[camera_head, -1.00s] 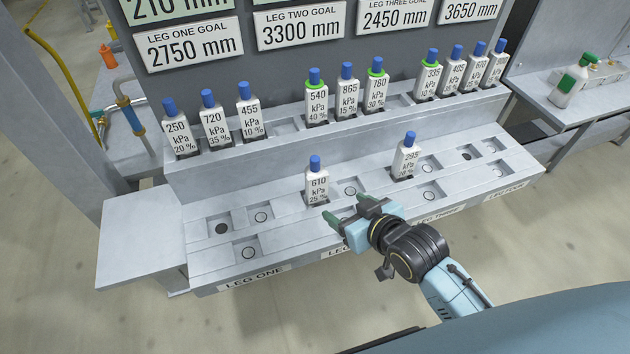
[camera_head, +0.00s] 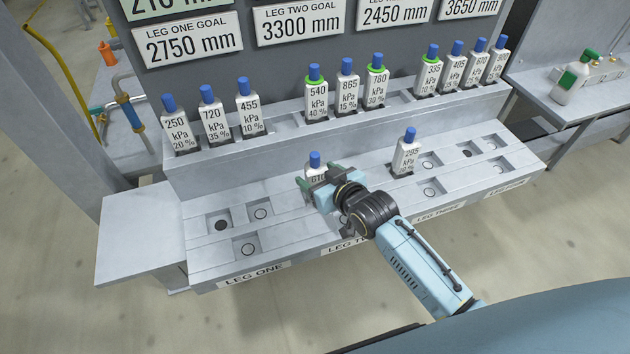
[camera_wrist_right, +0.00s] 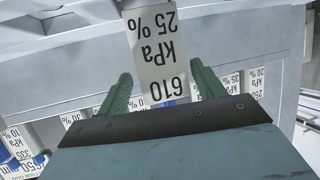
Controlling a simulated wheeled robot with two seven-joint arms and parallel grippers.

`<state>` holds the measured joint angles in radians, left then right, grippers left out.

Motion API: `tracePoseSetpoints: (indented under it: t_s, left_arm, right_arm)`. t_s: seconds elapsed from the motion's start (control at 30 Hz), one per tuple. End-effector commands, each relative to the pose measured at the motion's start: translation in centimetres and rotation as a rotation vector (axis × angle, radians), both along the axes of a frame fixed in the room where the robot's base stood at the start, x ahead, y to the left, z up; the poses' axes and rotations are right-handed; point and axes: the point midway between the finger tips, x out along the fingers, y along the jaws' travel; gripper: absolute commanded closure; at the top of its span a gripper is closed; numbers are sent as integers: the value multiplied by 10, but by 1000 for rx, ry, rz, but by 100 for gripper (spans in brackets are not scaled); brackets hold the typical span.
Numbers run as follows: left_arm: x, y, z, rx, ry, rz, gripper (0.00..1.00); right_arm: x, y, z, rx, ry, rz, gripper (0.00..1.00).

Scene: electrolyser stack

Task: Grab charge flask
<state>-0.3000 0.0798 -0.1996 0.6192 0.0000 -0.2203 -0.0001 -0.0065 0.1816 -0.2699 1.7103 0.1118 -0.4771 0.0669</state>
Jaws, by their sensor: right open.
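The white flask marked 610 kPa 25 % (camera_head: 315,170), with a blue cap, stands upright in the front rack's leg two section. My right gripper (camera_head: 318,176) is open around it, partly hiding its body in the head view. In the right wrist view the flask (camera_wrist_right: 157,50) shows upside down between the green fingers (camera_wrist_right: 160,72), with a visible gap on each side. A second flask, marked 295 kPa 20 % (camera_head: 405,158), stands to the right in the leg three section. My left gripper is not in view.
A row of similar blue-capped flasks stands on the upper shelf (camera_head: 285,142), several with green collars. Goal plates (camera_head: 300,26) hang behind. Front rack slots at left (camera_head: 248,248) and right are empty. A green-capped bottle (camera_head: 570,82) stands on the right side bench.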

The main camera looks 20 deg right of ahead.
Motion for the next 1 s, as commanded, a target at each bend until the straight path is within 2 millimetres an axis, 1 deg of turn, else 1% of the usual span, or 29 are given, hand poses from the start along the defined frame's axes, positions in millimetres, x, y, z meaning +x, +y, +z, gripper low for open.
tracePoseSetpoints:
  t_s: [0.03, 0.1, 0.2, 0.33, 0.57, 1.0]
  left_arm:
    - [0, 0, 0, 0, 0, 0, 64]
    - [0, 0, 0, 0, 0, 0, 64]
    - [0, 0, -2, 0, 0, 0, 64]
    - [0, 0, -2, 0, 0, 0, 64]
    - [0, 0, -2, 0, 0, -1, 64]
    - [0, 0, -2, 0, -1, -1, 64]
  right_arm:
    - [8, 3, -1, 1, -2, 0, 32]
    - [17, 6, -4, 1, -2, 0, 32]
    - [27, 8, -10, 0, -1, 0, 32]
    - [33, 10, -12, 0, -1, 0, 32]
    - [33, 10, -12, 0, -1, 0, 32]
    - [33, 9, -13, 0, 0, 0, 90]
